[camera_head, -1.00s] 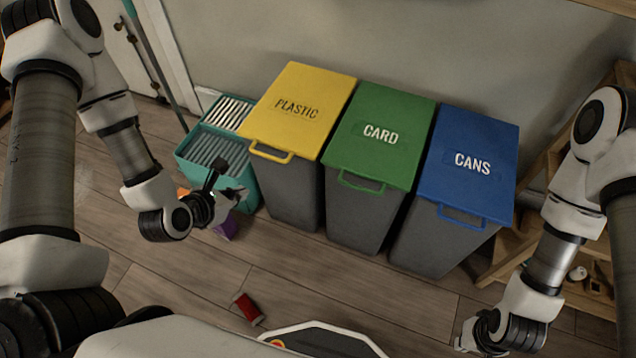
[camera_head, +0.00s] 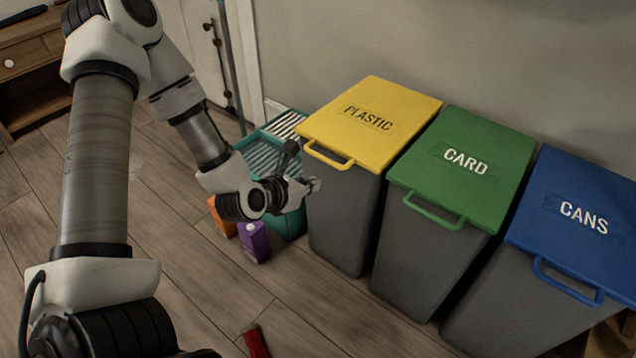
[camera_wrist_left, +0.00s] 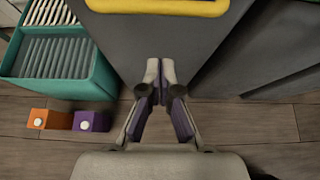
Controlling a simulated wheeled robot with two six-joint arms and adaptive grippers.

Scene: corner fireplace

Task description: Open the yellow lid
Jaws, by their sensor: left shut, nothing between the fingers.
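The yellow lid (camera_head: 372,122), marked PLASTIC, lies flat and closed on a grey bin (camera_head: 342,222). Its yellow handle (camera_head: 328,157) sticks out from the front edge. My left gripper (camera_head: 314,184) is shut and empty, just in front of the bin and a little below and left of the handle, apart from it. In the left wrist view, the shut fingertips (camera_wrist_left: 161,68) point at the grey bin front, and the yellow handle (camera_wrist_left: 160,8) crosses the top edge. My right gripper is out of view.
A green CARD lid (camera_head: 464,165) and a blue CANS lid (camera_head: 580,212) are on bins to the right. A teal crate (camera_head: 291,225), a purple carton (camera_head: 254,242) and an orange carton (camera_head: 220,215) stand left of the yellow-lidded bin. A red can (camera_head: 256,342) lies on the floor.

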